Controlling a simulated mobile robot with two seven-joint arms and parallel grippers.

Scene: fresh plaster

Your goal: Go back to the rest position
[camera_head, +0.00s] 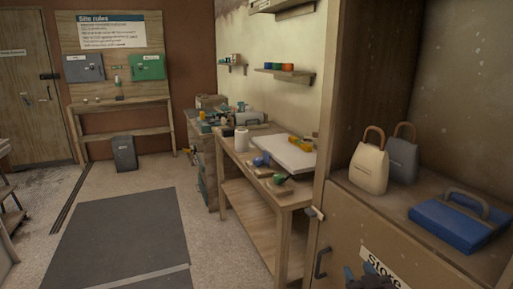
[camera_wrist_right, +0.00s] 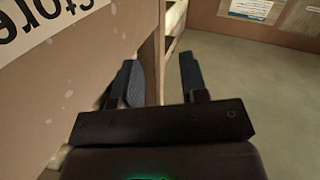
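My right gripper (camera_head: 370,276) shows at the bottom edge of the head view, in front of the wooden cabinet (camera_head: 335,242) with the "Store" label (camera_head: 382,266). In the right wrist view my right gripper (camera_wrist_right: 158,82) has its two dark fingers spread apart with nothing between them. The cabinet front (camera_wrist_right: 50,100) is close on the left there, with part of the label (camera_wrist_right: 40,25) showing. I cannot tell whether the gripper touches the cabinet. My left gripper is not in view.
Two bags, one cream (camera_head: 368,168) and one grey (camera_head: 402,158), and a blue case (camera_head: 460,222) stand on the cabinet shelf. A workbench (camera_head: 240,160) with tools is left of the cabinet. The dark floor mat (camera_head: 125,235) is clear. A grey bin (camera_head: 124,153) stands farther back.

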